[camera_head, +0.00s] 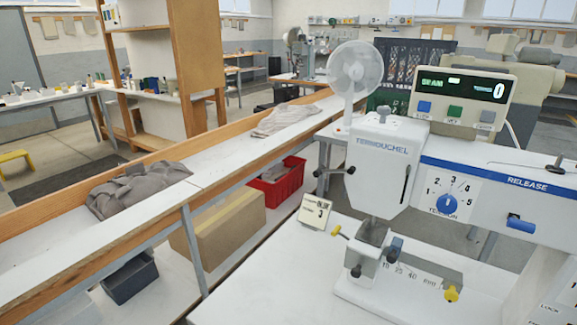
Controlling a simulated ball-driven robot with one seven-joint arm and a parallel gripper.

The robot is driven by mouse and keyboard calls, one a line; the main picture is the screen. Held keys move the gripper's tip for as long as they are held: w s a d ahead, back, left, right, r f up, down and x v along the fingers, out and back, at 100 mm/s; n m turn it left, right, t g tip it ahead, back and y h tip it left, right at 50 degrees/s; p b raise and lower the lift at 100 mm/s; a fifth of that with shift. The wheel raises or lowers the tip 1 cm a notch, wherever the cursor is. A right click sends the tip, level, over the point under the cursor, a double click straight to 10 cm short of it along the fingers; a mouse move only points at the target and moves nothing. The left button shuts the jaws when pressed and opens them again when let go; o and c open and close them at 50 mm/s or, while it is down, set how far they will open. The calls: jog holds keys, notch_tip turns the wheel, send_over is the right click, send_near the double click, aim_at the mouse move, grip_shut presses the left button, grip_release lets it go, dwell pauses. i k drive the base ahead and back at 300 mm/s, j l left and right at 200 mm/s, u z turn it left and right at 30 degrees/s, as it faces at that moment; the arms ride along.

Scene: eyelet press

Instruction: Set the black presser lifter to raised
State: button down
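The white eyelet press (382,165) stands on the white table at the right. A black lever (333,171) with round knobs sticks out to the left from its head, about level. A thin black slot or handle (405,184) runs upright on the head's right part. I cannot tell for sure which of these is the presser lifter, or its setting. Below the head, a dark presser part (371,232) stands over the base. My gripper is not in view.
A display box (461,98) reads SEAM and 0. A tension dial (449,201), a blue release lever (520,223), a yellow knob (451,294) and a small card (314,212) are near. A white fan (355,68) stands behind. The table front left of the press is clear.

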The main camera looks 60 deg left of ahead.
aim_at(321, 169)
jog(key=u, duration=1.4)
jog(key=i+l+z, duration=0.3)
jog(key=k+j, duration=0.05)
